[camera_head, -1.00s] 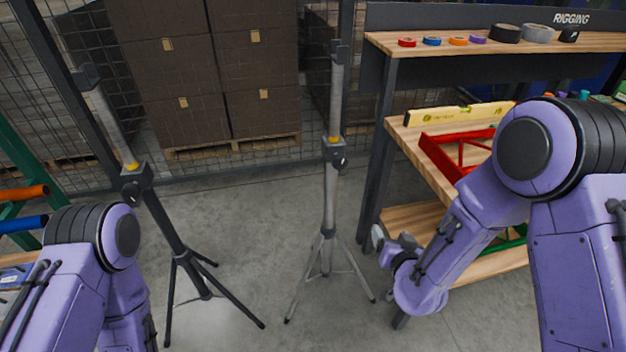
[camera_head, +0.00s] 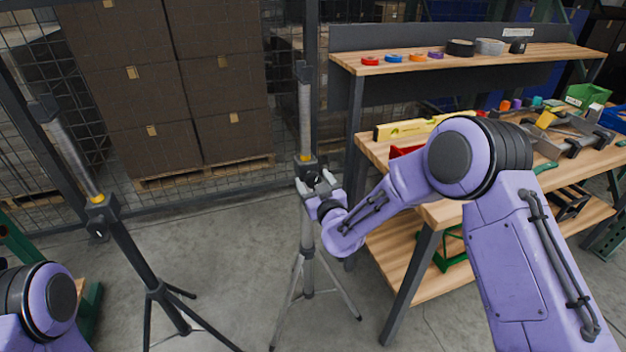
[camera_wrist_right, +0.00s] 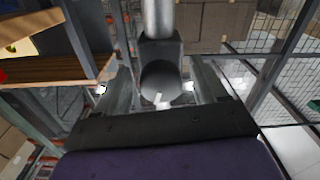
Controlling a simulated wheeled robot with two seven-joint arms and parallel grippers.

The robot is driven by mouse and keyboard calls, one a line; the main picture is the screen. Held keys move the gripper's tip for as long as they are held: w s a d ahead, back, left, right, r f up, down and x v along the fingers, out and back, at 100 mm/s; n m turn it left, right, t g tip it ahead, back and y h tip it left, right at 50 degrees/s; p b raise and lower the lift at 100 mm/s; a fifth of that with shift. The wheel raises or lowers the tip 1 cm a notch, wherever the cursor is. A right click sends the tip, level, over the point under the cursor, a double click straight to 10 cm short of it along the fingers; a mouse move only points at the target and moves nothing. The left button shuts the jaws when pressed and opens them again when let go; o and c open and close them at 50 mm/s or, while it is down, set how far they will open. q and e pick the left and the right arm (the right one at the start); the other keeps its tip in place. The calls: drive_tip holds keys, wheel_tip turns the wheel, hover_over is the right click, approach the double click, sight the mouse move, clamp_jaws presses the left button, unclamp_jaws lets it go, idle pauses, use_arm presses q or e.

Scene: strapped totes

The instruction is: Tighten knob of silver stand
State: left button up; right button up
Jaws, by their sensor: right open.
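The silver stand (camera_head: 307,250) is upright on tripod legs in the middle of the head view, with a dark collar (camera_head: 305,166) partway up its pole. My right gripper (camera_head: 314,185) is at the collar's height, at the knob. In the right wrist view the round dark knob (camera_wrist_right: 161,82) with a pale mark lies between the open fingers of the right gripper (camera_wrist_right: 158,98). Whether the fingers touch the knob I cannot tell. My left gripper is out of view; only part of the left arm shows at the lower left.
A black stand (camera_head: 130,245) with its own collar and knob is to the left. A wooden workbench (camera_head: 470,205) with tapes, a yellow level (camera_head: 410,128) and tools is on the right. Stacked cartons (camera_head: 150,95) stand on a pallet behind mesh fencing.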

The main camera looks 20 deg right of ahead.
drive_tip(key=shift+w, duration=0.35)
drive_tip(key=shift+c, duration=0.3)
drive_tip(key=c, duration=0.9)
drive_tip(key=shift+c, duration=0.2)
